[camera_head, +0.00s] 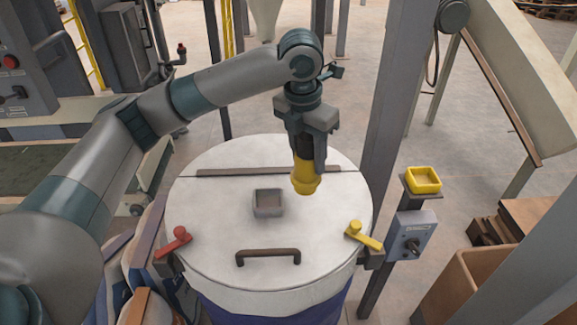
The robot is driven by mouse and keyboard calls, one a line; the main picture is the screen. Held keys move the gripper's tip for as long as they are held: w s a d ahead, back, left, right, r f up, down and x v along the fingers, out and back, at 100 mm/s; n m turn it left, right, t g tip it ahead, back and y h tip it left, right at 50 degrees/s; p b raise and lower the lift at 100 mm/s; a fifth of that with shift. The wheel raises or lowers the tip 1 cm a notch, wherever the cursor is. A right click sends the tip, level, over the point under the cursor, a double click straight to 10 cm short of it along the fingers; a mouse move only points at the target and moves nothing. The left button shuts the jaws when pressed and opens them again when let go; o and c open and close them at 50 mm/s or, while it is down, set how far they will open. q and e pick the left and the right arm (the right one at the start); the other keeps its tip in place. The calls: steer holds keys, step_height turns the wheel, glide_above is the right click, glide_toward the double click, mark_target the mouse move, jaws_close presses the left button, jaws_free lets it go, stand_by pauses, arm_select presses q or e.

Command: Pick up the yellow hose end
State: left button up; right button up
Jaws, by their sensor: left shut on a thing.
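The yellow hose end (305,177) hangs upright in my left gripper (308,150), which is shut on its dark upper part. My left arm comes in from the left and the gripper points down. The hose end is above the right part of a round white lid (215,225). I cannot tell whether its lower rim touches the lid. My right gripper is not in view.
The lid has a grey square socket (268,203), a brown handle (268,257), a red latch (173,241) and a yellow latch (363,236). A yellow square holder (423,180) stands on a post to the right, above a grey switch box (411,235). A grey column (388,110) rises behind the lid.

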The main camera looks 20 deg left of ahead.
arm_select(q)
steer(key=shift+d+r, duration=0.6)
steer(key=shift+d, duration=0.35)
steer(key=shift+f, duration=0.1)
